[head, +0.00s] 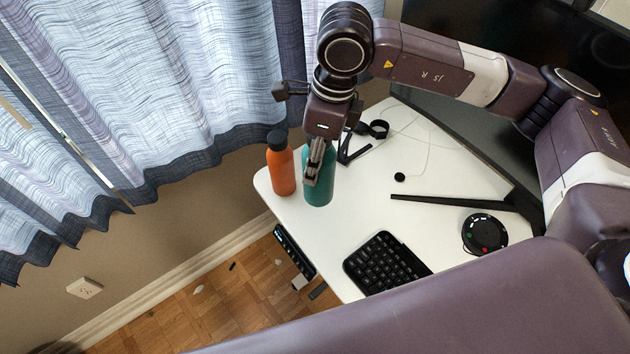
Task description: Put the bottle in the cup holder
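An orange bottle (282,170) with a black cap stands upright near the left edge of the white desk. A teal bottle (320,188) stands just right of it, its upper part hidden by my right gripper. My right gripper (316,172) points down at the teal bottle and overlaps it. Its fingers are seen nearly edge-on, so I cannot tell whether they are open or closed on the bottle. A black ring-shaped piece (379,129) lies behind them at the desk's far side; it may be the cup holder. My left gripper is out of view.
The white desk (360,220) holds a black keyboard (384,262), a round black device with buttons (484,233) and a black monitor stand leg (455,201). A thin cable ends in a black disc (399,177). Curtains (170,80) hang close behind the bottles.

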